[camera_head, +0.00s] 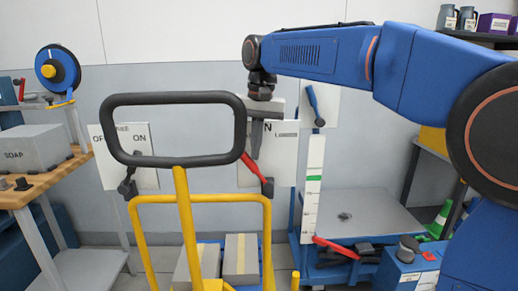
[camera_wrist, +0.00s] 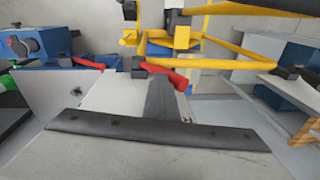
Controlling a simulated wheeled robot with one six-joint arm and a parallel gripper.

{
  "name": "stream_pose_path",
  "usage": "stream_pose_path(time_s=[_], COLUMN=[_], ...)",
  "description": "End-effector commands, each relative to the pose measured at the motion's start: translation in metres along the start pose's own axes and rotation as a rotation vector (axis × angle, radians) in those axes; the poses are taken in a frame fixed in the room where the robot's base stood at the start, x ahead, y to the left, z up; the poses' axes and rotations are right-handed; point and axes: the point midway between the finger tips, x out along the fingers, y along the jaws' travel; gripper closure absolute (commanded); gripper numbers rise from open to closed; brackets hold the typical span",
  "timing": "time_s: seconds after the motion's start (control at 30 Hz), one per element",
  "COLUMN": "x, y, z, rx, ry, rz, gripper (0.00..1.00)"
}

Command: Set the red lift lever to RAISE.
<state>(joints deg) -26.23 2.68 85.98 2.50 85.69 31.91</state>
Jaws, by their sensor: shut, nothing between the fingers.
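A red lever (camera_head: 254,169) is on a white wall plate (camera_head: 284,152); its handle tilts up and left from a dark pivot. An "N" and small print show on the plate; the rest is covered. A second red lever (camera_head: 335,244) lies nearly flat, low on the blue lift unit beside a white scale with a green mark. I cannot read RAISE at either. My gripper (camera_head: 256,156) is shut and empty, pointing down beside the upper end of the plate's red lever. In the wrist view this lever (camera_wrist: 167,75) is at the fingertips; contact is unclear.
A cart with a black handle (camera_head: 174,98) and yellow frame (camera_head: 182,215) stands in front, partly covering the plates. An OFF/ON plate (camera_head: 143,172) with a dark lever is left, a blue lever (camera_head: 315,104) right. A bench with a SOAP box (camera_head: 34,148) is far left.

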Motion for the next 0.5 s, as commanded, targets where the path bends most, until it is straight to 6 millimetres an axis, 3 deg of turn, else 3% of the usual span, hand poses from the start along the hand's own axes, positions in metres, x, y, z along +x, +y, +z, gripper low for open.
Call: stream_pose_path(time_s=[0.27,0.5], x=[0.000,-0.020], y=[-0.001,0.020], z=[0.001,-0.001], rx=[-0.002,0.001], ry=[-0.003,0.000], rz=[-0.004,-0.004], gripper=[1.00,1.00])
